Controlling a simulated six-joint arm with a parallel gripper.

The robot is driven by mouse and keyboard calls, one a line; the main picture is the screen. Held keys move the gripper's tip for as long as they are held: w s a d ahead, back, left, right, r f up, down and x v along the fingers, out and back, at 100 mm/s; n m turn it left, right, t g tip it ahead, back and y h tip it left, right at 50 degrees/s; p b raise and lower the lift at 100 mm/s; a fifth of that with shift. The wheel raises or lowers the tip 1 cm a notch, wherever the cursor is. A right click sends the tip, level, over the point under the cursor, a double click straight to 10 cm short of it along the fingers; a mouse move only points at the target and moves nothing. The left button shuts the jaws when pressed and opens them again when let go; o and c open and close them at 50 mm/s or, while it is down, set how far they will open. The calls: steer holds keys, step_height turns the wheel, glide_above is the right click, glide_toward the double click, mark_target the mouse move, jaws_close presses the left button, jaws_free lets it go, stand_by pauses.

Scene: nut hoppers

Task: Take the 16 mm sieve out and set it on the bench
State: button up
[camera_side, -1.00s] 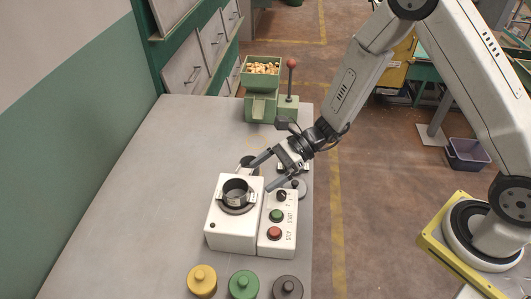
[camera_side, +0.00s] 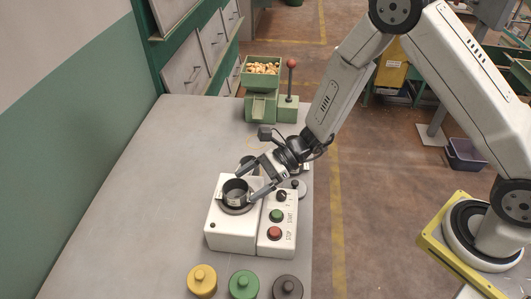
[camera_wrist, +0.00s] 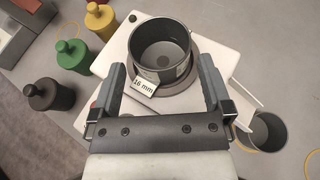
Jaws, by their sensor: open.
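The 16 mm sieve (camera_side: 236,191) is a dark grey cup seated upright in the round ring on top of the white machine (camera_side: 231,233). In the wrist view the sieve (camera_wrist: 160,47) shows its open top, and its white "16 mm" tag (camera_wrist: 144,85) faces my gripper. My gripper (camera_side: 249,182) is open and sits at the sieve's height, close on its right and far side. In the wrist view the fingers of my gripper (camera_wrist: 161,72) stand left and right of the sieve's near part, with a gap on each side. Nothing is held.
A control box (camera_side: 277,224) with buttons adjoins the machine. Another grey cup (camera_wrist: 264,136) stands on the bench behind it. Yellow (camera_side: 202,280), green (camera_side: 244,284) and dark (camera_side: 288,287) knobbed weights stand in front. A green hopper (camera_side: 262,74) is at the back. The bench's left side (camera_side: 130,200) is clear.

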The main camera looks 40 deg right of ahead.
mark_target(237, 184)
steer(key=shift+x, duration=1.9)
steer(key=shift+d, duration=0.1)
steer(key=c, duration=1)
steer(key=shift+r, duration=1.2)
steer(key=s+d+r, duration=0.3)
steer(key=s+r, duration=0.2)
steer(key=s, duration=0.1)
steer(key=s+d+r, duration=0.2)
steer(key=s+r, duration=0.3)
steer(key=s, duration=0.1)
steer(key=shift+s+d+r, duration=0.25)
steer(key=shift+s+d, duration=0.15)
